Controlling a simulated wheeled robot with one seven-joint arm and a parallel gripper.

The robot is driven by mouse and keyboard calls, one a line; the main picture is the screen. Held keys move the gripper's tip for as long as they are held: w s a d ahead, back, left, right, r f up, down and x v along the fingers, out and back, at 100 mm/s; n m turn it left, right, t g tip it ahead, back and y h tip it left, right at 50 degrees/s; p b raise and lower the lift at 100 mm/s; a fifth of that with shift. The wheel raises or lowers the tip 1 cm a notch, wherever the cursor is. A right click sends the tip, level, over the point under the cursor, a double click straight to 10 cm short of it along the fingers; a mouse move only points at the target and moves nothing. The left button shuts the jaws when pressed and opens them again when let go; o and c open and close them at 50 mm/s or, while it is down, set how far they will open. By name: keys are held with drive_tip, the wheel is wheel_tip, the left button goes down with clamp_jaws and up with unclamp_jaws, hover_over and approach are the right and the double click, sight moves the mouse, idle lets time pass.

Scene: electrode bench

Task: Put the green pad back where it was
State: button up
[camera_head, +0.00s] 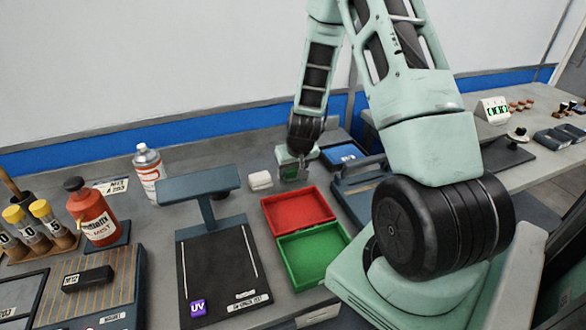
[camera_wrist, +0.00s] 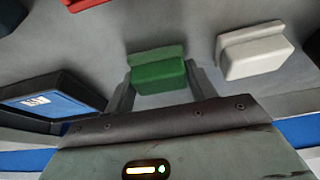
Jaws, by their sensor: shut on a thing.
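The green pad (camera_wrist: 158,72) sits between the two fingers of my gripper (camera_wrist: 158,84) in the wrist view, and the gripper is shut on it. In the head view my gripper (camera_head: 293,174) points down at the back of the bench, just behind the red tray. There I cannot make out the pad clearly behind the fingers. I cannot tell whether the pad touches the bench top. A white pad (camera_wrist: 253,50) of similar shape lies apart from it, to the right in the wrist view; the head view shows it left of my gripper (camera_head: 260,180).
A red tray (camera_head: 272,217) and a green tray (camera_head: 292,275) stand in front of my gripper. A dark box with a blue top (camera_head: 343,154) is close on its right. A UV lamp stand (camera_head: 208,190) is to the left. Bare bench shows around the white pad.

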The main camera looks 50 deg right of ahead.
drive_tip(key=o, duration=1)
drive_tip(key=shift+f, duration=0.1)
drive_tip(key=shift+r, duration=0.3)
drive_tip(key=p+v, duration=0.1)
drive_tip(key=v, duration=1)
drive_tip(key=shift+s+r, duration=0.15)
drive_tip(key=shift+r, duration=0.2)
